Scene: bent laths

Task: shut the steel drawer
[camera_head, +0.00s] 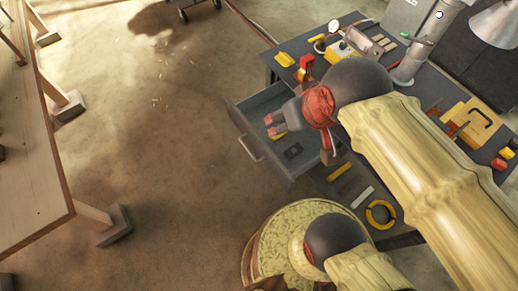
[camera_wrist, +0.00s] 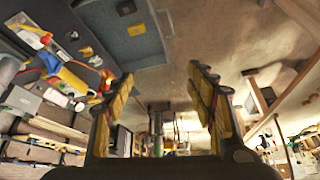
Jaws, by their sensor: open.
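The steel drawer (camera_head: 272,168) stands pulled out from the workbench in the head view. Its pale bar handle (camera_head: 250,149) is on the front, facing left and toward the viewer. A yellow item (camera_head: 279,136) and a dark flat item (camera_head: 293,152) lie inside. My gripper (camera_head: 271,124) hangs over the drawer opening in that view, pointing left, and hides part of the interior. In the wrist view my gripper (camera_wrist: 163,90) has its two fingers wide apart with nothing between them. The drawer's blue-grey interior (camera_wrist: 112,32) shows at the upper left there.
The workbench (camera_head: 440,88) carries tools, a lamp and a yellow block. A round patterned stool (camera_head: 272,238) stands near the bench front. A wooden table (camera_head: 35,160) is at the far left. The floor (camera_head: 160,170) between is clear.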

